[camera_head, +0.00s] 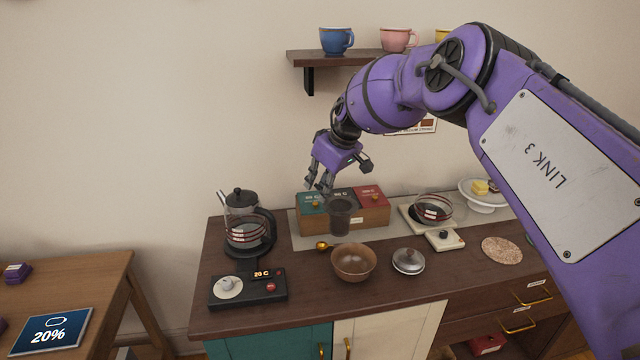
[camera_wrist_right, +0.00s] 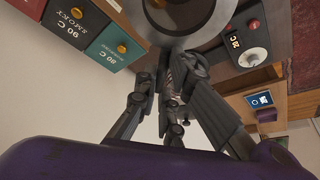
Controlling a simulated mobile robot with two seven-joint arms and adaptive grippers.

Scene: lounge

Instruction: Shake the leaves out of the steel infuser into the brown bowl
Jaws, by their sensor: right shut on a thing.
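The steel infuser (camera_head: 341,217) is a dark mesh cup, roughly upright, just behind the brown bowl (camera_head: 353,264) in the head view. My right gripper (camera_head: 322,188) is at its upper left, shut on it, fingers pointing down. In the right wrist view the closed fingers (camera_wrist_right: 172,90) meet at the side of a round grey rim (camera_wrist_right: 226,12), which looks like the infuser's mouth. I cannot clearly make out leaves inside. Whether the infuser's base touches the counter is hard to tell. The bowl looks empty. My left gripper is out of view.
A tea box with coloured drawers (camera_head: 372,217) stands close behind the infuser. A glass kettle (camera_head: 243,229) and its control base (camera_head: 262,290) are left. A shelf (camera_head: 300,58) hangs above.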

